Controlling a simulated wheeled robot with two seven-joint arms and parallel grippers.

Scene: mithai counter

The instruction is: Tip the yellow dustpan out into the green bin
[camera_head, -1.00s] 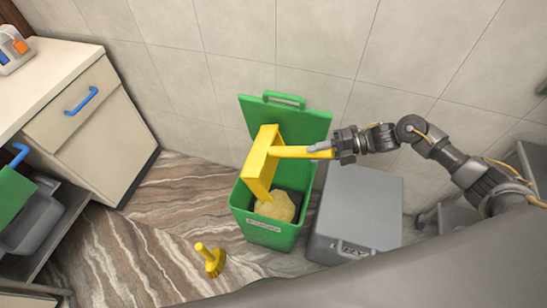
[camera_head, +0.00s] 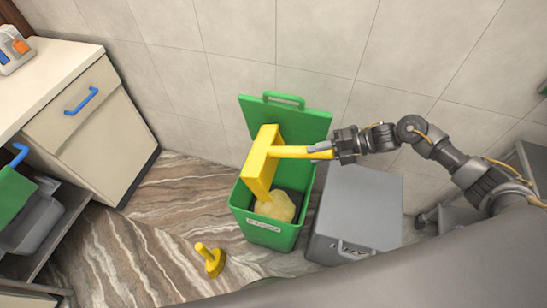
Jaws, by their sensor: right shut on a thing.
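The yellow dustpan (camera_head: 261,160) is tilted steeply on its side above the green bin (camera_head: 270,232), with its pan over the bin's opening. My right gripper (camera_head: 332,149) is shut on the end of the dustpan's handle, to the right of the pan. The bin's green lid (camera_head: 310,124) stands open against the wall side. A pale yellow heap (camera_head: 277,206) lies inside the bin, below the pan. The pan's inner face is mostly hidden, so I cannot tell if anything is still in it. My left gripper is not in view.
A grey bin (camera_head: 358,207) with a closed lid stands right of the green bin. A small yellow brush (camera_head: 210,260) stands on the floor at front left. A cabinet (camera_head: 95,125) with blue handles is at the left. The floor between cabinet and bin is clear.

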